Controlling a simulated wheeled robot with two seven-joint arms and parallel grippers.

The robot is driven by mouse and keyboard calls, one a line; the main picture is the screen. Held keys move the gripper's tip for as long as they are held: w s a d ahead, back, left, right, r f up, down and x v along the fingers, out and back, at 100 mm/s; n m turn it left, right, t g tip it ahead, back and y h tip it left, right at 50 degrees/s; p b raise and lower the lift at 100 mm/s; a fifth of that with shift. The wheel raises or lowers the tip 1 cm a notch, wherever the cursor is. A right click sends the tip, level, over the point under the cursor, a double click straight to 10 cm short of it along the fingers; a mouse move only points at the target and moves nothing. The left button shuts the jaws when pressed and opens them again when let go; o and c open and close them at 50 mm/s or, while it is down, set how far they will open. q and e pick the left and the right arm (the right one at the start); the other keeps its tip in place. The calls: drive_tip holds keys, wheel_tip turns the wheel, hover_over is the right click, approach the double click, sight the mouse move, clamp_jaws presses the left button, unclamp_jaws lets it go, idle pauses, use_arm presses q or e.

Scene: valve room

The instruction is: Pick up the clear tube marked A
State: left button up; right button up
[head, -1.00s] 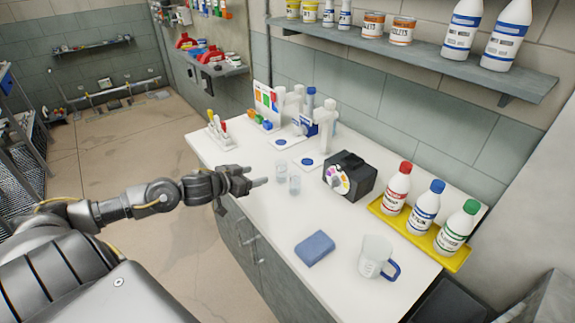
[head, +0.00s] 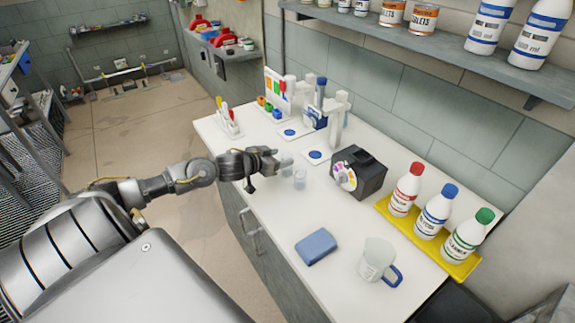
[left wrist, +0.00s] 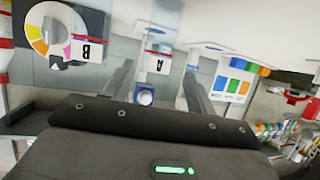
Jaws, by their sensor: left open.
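Two small clear tubes stand on the white bench. The tube marked A (left wrist: 160,62) shows between my left fingers in the left wrist view, with its label upside down. In the head view it seems to be the farther tube (head: 286,164), partly hidden by the fingertips. The tube marked B (head: 300,179) stands just nearer to me; its label also shows in the left wrist view (left wrist: 88,50). My left gripper (head: 274,160) is open at tube A, its fingers (left wrist: 159,82) on either side in the picture. I cannot tell whether they touch it. My right gripper is not in view.
A black box with a coloured dial (head: 358,172) stands right of the tubes. A blue sponge-like block (head: 316,246) and a clear jug (head: 377,262) are nearer. Bottles stand on a yellow tray (head: 460,270) at the right. Racks and white stands are behind.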

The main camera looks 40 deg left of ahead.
sight(290, 157)
use_arm(q)
drive_tip(key=shift+w+d+p, duration=0.2)
drive_tip(key=shift+w+p, duration=0.1)
drive_tip(key=shift+w, duration=0.1)
drive_tip(key=x, duration=0.2)
drive_tip(key=p+x, duration=0.1)
drive_tip(key=x, duration=0.1)
drive_tip(key=shift+w+d+f, duration=0.1)
drive_tip(key=shift+d+f, duration=0.1)
drive_tip(key=shift+f, duration=0.25)
drive_tip(key=c, duration=1.1)
drive_tip(key=shift+r, duration=0.1)
